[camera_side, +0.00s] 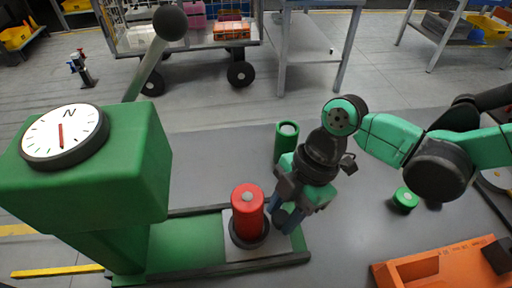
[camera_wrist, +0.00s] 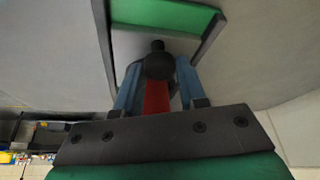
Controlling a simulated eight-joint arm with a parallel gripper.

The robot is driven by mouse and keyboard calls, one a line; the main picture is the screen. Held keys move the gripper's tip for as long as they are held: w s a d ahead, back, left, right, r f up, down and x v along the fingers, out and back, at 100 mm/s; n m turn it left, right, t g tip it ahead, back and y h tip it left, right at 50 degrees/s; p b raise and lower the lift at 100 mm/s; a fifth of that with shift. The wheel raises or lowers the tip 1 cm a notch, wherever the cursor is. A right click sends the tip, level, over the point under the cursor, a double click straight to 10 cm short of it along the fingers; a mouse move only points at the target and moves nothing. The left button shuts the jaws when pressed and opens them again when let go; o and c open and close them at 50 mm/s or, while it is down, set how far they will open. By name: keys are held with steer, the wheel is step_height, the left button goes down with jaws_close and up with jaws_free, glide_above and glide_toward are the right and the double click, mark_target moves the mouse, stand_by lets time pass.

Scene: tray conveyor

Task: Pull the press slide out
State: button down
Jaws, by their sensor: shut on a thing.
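The green press (camera_side: 150,150) stands at left, with a white dial (camera_side: 62,135) on its head. Its press slide (camera_side: 232,228), a pale plate, lies between dark rails at the base. A red cylinder (camera_side: 247,208) stands upright on it in a black ring. My gripper (camera_side: 287,218) points down at the slide's right end, just right of the cylinder. Red shows between the fingers. The exact contact is partly hidden.
A lever with a dark ball (camera_side: 170,23) rises from the press. A green cylinder (camera_side: 287,142) stands behind my gripper. A short green-topped piece (camera_side: 405,200) and an orange tray (camera_side: 440,262) lie to the right. The grey table between them is clear.

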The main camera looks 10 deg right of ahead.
steer(key=shift+d, duration=0.6)
steer(key=c, duration=0.5)
jaws_free()
steer(key=v, duration=0.5)
steer(key=shift+d+r, duration=0.1)
steer(key=shift+r, duration=0.2)
